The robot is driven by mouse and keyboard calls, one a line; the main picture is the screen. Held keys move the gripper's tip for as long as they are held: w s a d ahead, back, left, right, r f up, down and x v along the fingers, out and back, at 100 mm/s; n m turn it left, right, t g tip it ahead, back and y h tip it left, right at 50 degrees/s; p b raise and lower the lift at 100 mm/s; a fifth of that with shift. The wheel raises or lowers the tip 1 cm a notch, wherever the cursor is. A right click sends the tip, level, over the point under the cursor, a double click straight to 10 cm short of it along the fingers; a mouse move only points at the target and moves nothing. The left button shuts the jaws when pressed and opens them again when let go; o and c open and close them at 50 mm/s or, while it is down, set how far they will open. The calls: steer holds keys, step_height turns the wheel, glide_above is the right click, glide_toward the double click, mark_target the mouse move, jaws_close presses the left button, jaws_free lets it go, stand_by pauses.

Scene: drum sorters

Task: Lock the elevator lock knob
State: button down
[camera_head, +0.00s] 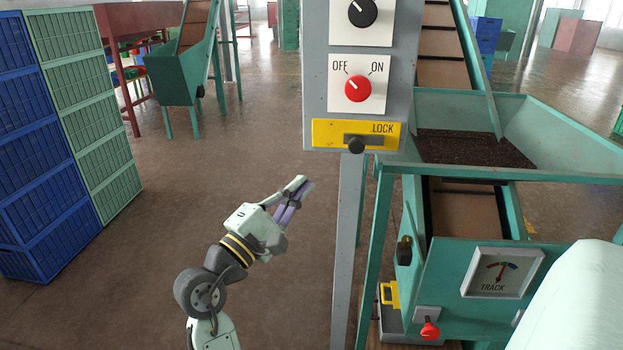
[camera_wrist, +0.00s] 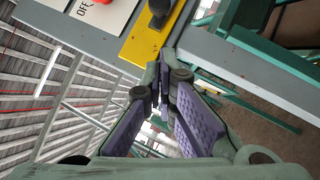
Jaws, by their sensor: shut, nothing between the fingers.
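The lock knob (camera_head: 356,146) is small, round and black. In the wrist view the yellow plate (camera_wrist: 140,45) is at the top centre, with the dark knob (camera_wrist: 158,20) partly cut by the frame's top edge. My gripper (camera_head: 302,184) is shut and empty, with purple pads, below and left of the plate and apart from the knob. Its fingertips (camera_wrist: 166,70) appear just below the plate in the wrist view.
Above the plate is a red OFF/ON knob (camera_head: 358,88), with a black knob (camera_head: 362,12) higher up. A grey post (camera_head: 347,240) carries the box. The green hopper (camera_head: 545,120) stands on the right. Blue crates (camera_head: 30,150) are stacked on the left, with open floor between.

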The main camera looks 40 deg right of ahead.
steer(key=v, duration=0.4)
steer(key=shift+r+b, duration=0.1)
steer(key=shift+b, duration=0.25)
steer(key=shift+w, duration=0.1)
